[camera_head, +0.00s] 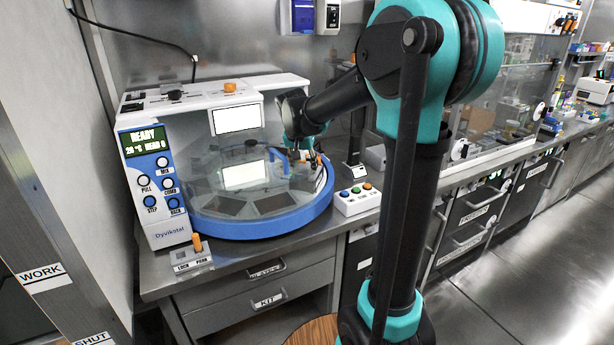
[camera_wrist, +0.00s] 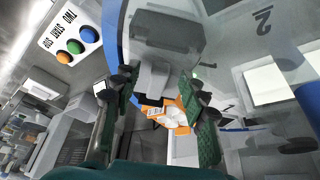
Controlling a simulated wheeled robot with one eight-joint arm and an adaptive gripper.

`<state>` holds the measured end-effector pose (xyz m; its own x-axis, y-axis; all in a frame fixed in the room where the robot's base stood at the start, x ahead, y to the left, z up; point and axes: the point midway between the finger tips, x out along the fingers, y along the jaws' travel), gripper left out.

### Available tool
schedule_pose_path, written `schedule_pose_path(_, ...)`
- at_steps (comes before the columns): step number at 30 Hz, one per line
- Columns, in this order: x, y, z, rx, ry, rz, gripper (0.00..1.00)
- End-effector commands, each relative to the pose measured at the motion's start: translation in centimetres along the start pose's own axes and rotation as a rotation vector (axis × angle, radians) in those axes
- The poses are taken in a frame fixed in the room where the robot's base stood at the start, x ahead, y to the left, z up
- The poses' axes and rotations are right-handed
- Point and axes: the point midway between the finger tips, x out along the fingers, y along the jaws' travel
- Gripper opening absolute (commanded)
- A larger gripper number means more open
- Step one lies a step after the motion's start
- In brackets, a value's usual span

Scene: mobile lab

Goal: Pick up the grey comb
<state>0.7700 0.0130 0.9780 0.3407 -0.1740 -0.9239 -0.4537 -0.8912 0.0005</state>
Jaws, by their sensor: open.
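My gripper (camera_wrist: 161,88) is open, its two dark green-padded fingers apart, over the round blue-rimmed machine (camera_head: 262,226). In the wrist view a small light-grey block (camera_wrist: 152,80) shows between the fingertips, against a larger dark grey piece (camera_wrist: 166,34). The light-grey block may be the grey comb, but I cannot make out teeth. An orange piece with white parts (camera_wrist: 168,114) lies just below it in the picture, also between the fingers. I cannot tell whether either finger touches anything. In the head view my gripper (camera_head: 304,158) is small and partly hidden by my arm, and no comb can be made out.
The machine's white and blue control panel (camera_head: 155,185) stands at the left. A white box with coloured buttons (camera_head: 357,198) sits right of the blue rim. A small lever box (camera_head: 192,257) is at the counter's front. A clear pane (camera_head: 510,90) stands farther right.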

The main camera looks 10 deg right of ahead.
Motion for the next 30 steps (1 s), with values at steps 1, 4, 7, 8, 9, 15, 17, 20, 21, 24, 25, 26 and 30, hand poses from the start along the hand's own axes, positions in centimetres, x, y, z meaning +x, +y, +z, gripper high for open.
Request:
schedule_pose_path(1, 0.28, 0.01, -0.01, 0.001, 0.000, 0.000, 0.43)
schedule_pose_path(4, 0.44, 0.02, 0.00, 0.000, 0.000, 0.000, 0.43)
schedule_pose_path(7, 0.42, 0.01, 0.00, 0.000, 0.000, 0.000, 0.43)
schedule_pose_path(8, 0.41, 0.01, 0.00, 0.000, 0.000, 0.000, 0.43)
schedule_pose_path(9, 0.41, 0.01, 0.00, 0.000, 0.000, 0.000, 0.39)
schedule_pose_path(15, 0.39, 0.01, 0.00, 0.000, 0.000, 0.000, 0.15)
schedule_pose_path(17, 0.39, 0.00, 0.01, 0.000, 0.000, 0.000, 0.07)
schedule_pose_path(20, 0.39, 0.00, 0.00, 0.000, 0.000, 0.000, 0.00)
schedule_pose_path(21, 0.39, 0.00, 0.00, 0.000, 0.000, 0.000, 0.00)
schedule_pose_path(24, 0.38, 0.01, 0.00, 0.000, 0.000, 0.000, 0.00)
schedule_pose_path(25, 0.38, 0.01, 0.00, 0.000, 0.000, 0.000, 0.00)
schedule_pose_path(26, 0.38, 0.01, 0.00, 0.000, 0.000, 0.000, 0.00)
schedule_pose_path(30, 0.30, 0.00, -0.03, 0.000, 0.000, 0.000, 0.00)
